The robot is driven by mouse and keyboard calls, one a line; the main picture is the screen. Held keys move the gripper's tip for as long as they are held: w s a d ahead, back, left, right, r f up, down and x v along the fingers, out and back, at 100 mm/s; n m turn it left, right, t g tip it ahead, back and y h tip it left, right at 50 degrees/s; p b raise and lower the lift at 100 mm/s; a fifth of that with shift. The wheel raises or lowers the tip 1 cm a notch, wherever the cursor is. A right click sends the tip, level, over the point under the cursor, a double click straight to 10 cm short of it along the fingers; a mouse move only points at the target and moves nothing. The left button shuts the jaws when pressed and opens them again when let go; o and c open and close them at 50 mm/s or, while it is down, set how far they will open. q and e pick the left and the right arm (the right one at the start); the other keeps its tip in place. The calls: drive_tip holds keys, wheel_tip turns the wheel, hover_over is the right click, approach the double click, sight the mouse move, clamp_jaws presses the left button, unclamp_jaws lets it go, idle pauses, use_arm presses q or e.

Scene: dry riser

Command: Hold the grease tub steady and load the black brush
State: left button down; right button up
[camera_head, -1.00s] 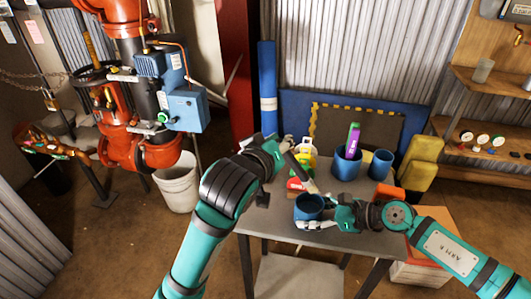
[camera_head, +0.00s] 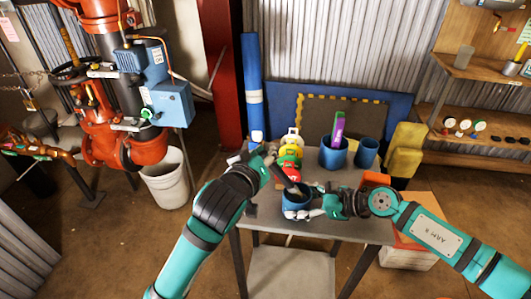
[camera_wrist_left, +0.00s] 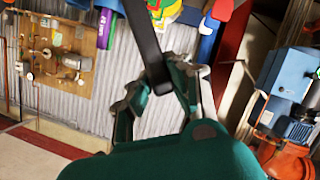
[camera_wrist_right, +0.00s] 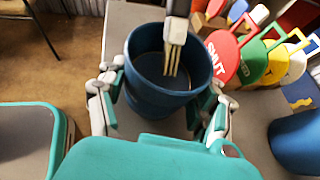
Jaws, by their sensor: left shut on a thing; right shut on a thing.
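The grease tub, a blue round cup (camera_head: 296,204), stands upright near the front of the grey table. My right gripper (camera_head: 318,204) is shut around its sides, one finger on each side in the right wrist view (camera_wrist_right: 160,108). My left gripper (camera_head: 268,160) is shut on the handle of the black brush (camera_head: 287,181), above and left of the tub. The handle also crosses the left wrist view (camera_wrist_left: 143,30). In the right wrist view the pale bristles (camera_wrist_right: 172,62) point down inside the tub's mouth. Whether they touch grease is unclear.
Red, green and yellow tags (camera_wrist_right: 222,56) stand close beside the tub. Behind are a blue cup (camera_head: 333,160) holding a purple-and-green item and another blue cup (camera_head: 367,152). An orange box (camera_head: 375,180) lies near the right arm. The table's front left is clear.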

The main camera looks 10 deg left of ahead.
use_arm(q)
drive_tip(key=shift+f, duration=0.6)
idle(1.2)
drive_tip(key=shift+r, duration=3.55)
use_arm(e)
drive_tip(key=o, duration=0.9)
drive_tip(key=shift+o, duration=0.2)
